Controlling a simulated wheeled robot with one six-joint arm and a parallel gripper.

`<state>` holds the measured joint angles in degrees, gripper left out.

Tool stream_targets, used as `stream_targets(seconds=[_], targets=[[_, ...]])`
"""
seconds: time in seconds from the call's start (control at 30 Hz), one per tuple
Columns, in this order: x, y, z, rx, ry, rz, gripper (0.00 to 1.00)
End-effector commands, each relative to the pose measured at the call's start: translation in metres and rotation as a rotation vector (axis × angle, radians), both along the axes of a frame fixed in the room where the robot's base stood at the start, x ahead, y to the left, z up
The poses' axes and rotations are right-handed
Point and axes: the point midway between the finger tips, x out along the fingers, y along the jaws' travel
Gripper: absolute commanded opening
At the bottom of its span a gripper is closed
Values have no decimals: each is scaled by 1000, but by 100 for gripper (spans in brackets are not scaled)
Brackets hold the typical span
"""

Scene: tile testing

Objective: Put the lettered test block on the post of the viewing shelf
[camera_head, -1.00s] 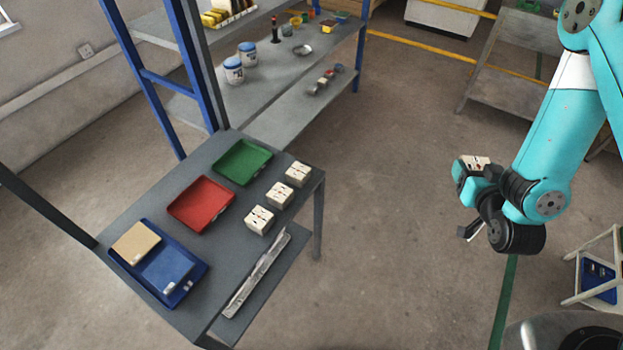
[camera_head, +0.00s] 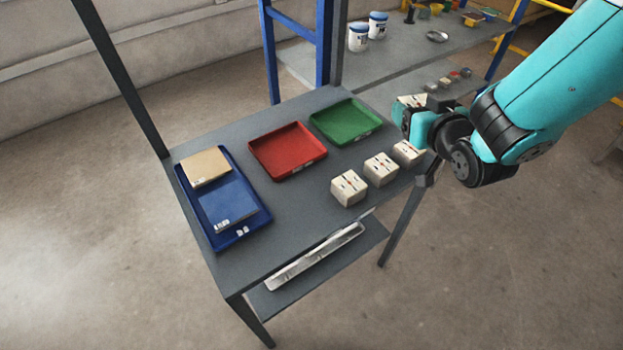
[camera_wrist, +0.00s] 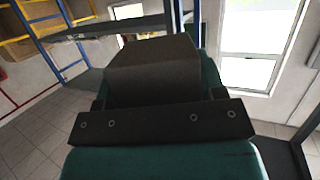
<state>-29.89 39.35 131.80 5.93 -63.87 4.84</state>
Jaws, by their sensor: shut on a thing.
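My gripper (camera_head: 416,114) is shut on a pale block (camera_head: 409,100) with dark and red marks on top, in the upper right of the head view. It appears in front of the grey table's (camera_head: 305,225) far right corner; its height above it is unclear. In the wrist view the held block (camera_wrist: 153,68) looks dark and fills the middle. Its letters cannot be read. Three similar blocks, a near one (camera_head: 348,188), a middle one (camera_head: 380,169) and a far one (camera_head: 407,153) partly beside my gripper, stand in a row on the table. I cannot make out a post.
The table holds a blue tray (camera_head: 259,226) with a tan and a blue piece, a red tray (camera_head: 287,150) and a green tray (camera_head: 345,122). A silver rail (camera_head: 315,257) lies on a lower ledge. A blue-framed shelf (camera_head: 384,72) with jars and small items stands behind.

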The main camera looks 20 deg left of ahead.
Motion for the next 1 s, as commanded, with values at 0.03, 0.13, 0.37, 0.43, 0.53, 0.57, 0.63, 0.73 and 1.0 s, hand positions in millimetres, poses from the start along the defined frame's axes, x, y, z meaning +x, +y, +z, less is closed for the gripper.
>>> stream_targets(seconds=[0.03,0.13,0.37,0.43,0.53,0.57,0.63,0.73,1.0], targets=[[-5,25,-18,6,-11,44,10],[-19,68,-21,5,-11,121,10],[-73,150,-19,12,-6,277,10],[-90,166,-16,15,-3,313,10],[-109,181,-12,18,1,351,10],[-114,185,-10,17,3,359,10],[-123,190,-8,18,6,374,10],[-128,194,-9,17,11,384,10],[-130,194,-73,11,15,386,10]])
